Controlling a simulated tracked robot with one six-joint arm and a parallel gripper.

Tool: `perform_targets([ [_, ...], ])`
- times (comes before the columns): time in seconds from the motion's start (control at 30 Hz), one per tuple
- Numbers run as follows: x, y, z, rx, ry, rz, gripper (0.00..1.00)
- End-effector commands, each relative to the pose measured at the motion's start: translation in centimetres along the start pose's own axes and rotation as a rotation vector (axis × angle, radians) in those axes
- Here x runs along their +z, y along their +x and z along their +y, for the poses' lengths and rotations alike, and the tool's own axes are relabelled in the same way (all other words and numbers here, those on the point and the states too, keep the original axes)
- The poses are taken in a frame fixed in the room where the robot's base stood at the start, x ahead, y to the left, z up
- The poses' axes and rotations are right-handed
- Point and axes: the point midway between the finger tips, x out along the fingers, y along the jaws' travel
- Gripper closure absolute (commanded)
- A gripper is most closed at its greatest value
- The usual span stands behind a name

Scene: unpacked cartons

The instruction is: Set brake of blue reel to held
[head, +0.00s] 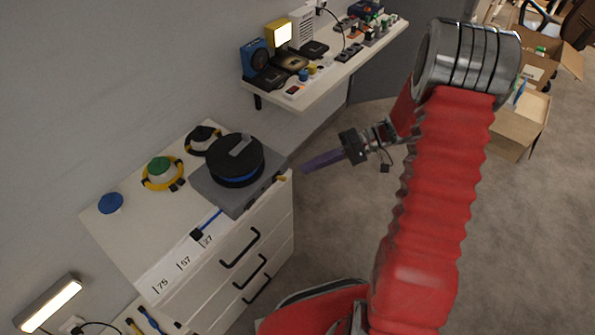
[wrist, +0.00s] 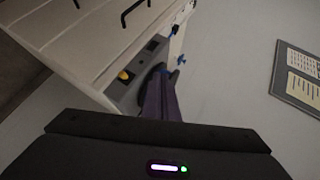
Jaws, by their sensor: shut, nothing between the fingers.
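The blue reel (head: 236,178) is a black drum with a blue band, lying on a grey base (head: 215,195) on top of the white drawer cabinet. A small yellow knob (head: 281,178) sits at the base's right corner, and it also shows in the wrist view (wrist: 125,75). Whether it is the brake, and how it is set, I cannot tell. My gripper (head: 306,167) has long purple fingers, shut and empty, with tips just right of the base, apart from the knob in the picture. In the wrist view the purple fingers (wrist: 160,100) hide part of the reel.
A green-centred yellow reel (head: 161,170), a black-and-yellow reel (head: 203,138) and a blue disc (head: 110,203) share the cabinet top. A shelf (head: 335,75) with several devices hangs behind. Black drawer handles (head: 240,248) stick out in front. Open floor lies right; cartons stand beyond.

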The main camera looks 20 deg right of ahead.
Motion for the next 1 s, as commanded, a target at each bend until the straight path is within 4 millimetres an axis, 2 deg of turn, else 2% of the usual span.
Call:
perform_targets([
  [0.03,-0.2,-0.1,1.3,-0.028,0.001,0.028,1.00],
  [0.3,-1.0,-1.0,7.0,-0.156,-0.042,0.201,1.00],
  [0.5,-1.1,-1.5,10.4,-0.209,-0.076,0.317,1.00],
  [0.67,-1.2,-1.8,11.4,-0.223,-0.089,0.356,1.00],
  [1.0,-1.2,-1.8,11.4,-0.223,-0.090,0.357,1.00],
])
